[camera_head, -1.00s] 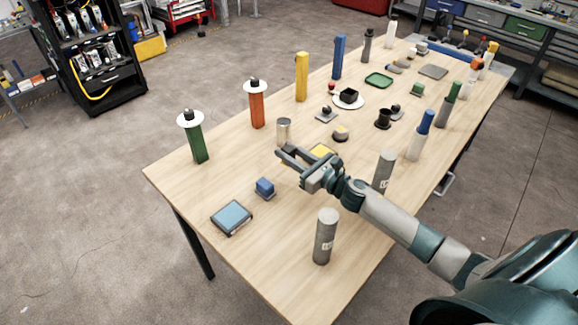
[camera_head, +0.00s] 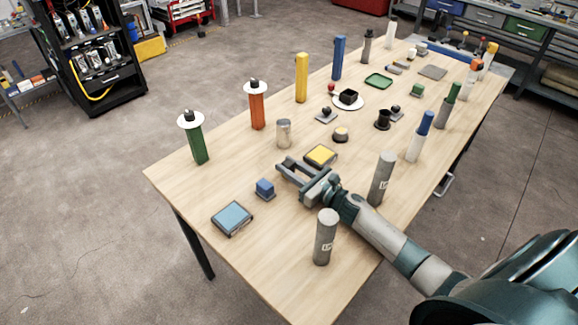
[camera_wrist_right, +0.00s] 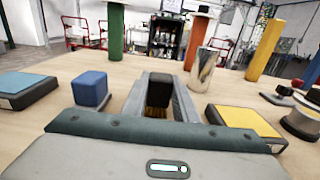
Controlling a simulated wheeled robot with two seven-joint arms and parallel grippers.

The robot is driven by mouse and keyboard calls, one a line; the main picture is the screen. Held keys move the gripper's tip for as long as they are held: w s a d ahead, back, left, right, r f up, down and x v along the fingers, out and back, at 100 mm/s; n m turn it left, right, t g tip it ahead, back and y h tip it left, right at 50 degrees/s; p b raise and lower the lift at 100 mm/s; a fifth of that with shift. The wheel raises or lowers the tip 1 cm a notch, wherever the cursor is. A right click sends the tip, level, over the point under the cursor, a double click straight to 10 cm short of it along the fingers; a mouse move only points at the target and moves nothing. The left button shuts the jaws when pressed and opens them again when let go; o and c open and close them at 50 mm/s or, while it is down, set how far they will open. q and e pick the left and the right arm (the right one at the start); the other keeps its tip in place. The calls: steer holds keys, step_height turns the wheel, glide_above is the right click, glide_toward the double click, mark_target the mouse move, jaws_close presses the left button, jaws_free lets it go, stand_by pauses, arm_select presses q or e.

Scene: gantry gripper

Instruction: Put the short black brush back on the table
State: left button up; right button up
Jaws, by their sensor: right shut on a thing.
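My right gripper (camera_head: 283,167) is low over the table (camera_head: 255,240), between a blue cube and a yellow-topped pad. In the right wrist view its two fingers (camera_wrist_right: 162,78) run forward on either side of the short black brush (camera_wrist_right: 160,92), which shows a black body with yellowish bristles below. The gripper is shut on the brush. The fingers mostly hide the brush in the head view. I cannot tell whether the bristles touch the tabletop. My left gripper is not in view.
Near the gripper are the blue cube (camera_head: 265,188), the yellow-topped pad (camera_head: 320,156), a metal cylinder (camera_head: 284,134) and a blue-topped pad (camera_head: 232,217). Grey cylinders (camera_head: 325,237) and (camera_head: 382,178) stand close to my arm. The front table corner is bare.

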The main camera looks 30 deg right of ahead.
steer(key=shift+f, duration=0.15)
steer(key=o, duration=1.1)
steer(key=shift+c, duration=0.2)
steer(key=shift+r, duration=0.2)
steer(key=shift+s+d+f+b, duration=0.2)
steer(key=shift+s+d+b, duration=0.1)
steer(key=shift+s, duration=0.3)
steer(key=b+v, duration=0.3)
steer(key=v, duration=0.6)
steer(key=shift+s+d+r, duration=0.1)
steer(key=shift+s, duration=0.15)
steer(key=shift+s+d+r, duration=0.1)
steer(key=shift+s+d, duration=0.05)
steer(key=shift+s, duration=0.4)
